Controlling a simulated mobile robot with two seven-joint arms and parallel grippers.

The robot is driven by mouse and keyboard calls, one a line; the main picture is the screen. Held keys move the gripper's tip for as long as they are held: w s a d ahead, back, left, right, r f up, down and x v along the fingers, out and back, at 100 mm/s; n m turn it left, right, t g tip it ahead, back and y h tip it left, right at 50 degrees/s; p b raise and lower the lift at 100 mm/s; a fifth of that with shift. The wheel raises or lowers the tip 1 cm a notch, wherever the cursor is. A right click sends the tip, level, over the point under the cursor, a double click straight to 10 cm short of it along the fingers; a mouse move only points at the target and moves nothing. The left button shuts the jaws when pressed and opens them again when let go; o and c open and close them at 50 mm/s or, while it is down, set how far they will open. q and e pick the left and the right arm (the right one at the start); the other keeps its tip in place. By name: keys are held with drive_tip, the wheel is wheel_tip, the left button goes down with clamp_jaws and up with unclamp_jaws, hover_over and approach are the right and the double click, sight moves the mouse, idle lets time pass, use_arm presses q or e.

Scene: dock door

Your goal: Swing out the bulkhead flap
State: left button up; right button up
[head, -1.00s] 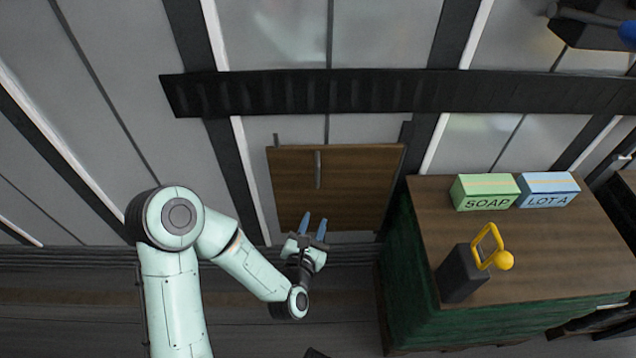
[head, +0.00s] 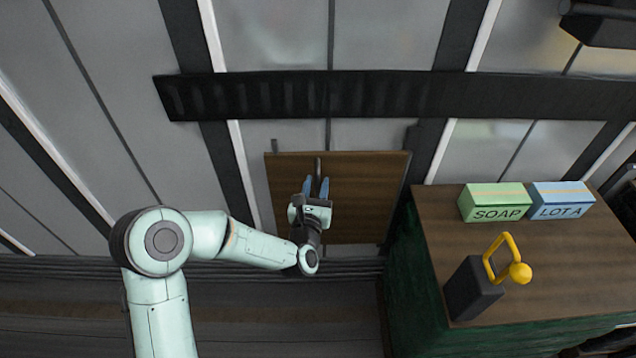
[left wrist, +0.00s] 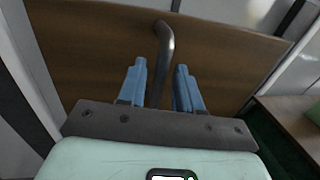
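The bulkhead flap (head: 365,195) is a brown wooden panel on the grey wall, seen in the head view; it fills much of the left wrist view (left wrist: 90,50). A grey bar handle (head: 318,167) runs upright near its middle, and shows in the left wrist view (left wrist: 165,45). My left gripper (head: 315,186) is in front of the flap, just below the handle in the head view. Its two blue fingers (left wrist: 160,82) are apart, with the handle's lower part between them in the wrist view. I cannot tell whether they touch it. My right gripper is not in view.
At the right stands a green-sided crate with a brown top (head: 440,215). On it are a green SOAP box (head: 495,203), a blue LOT A box (head: 561,201) and a dark block with a yellow handle (head: 474,288). A dark rail (head: 400,96) crosses the wall above the flap.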

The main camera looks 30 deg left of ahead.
use_arm(q)
drive_tip(key=shift+x, duration=0.8)
clamp_jaws()
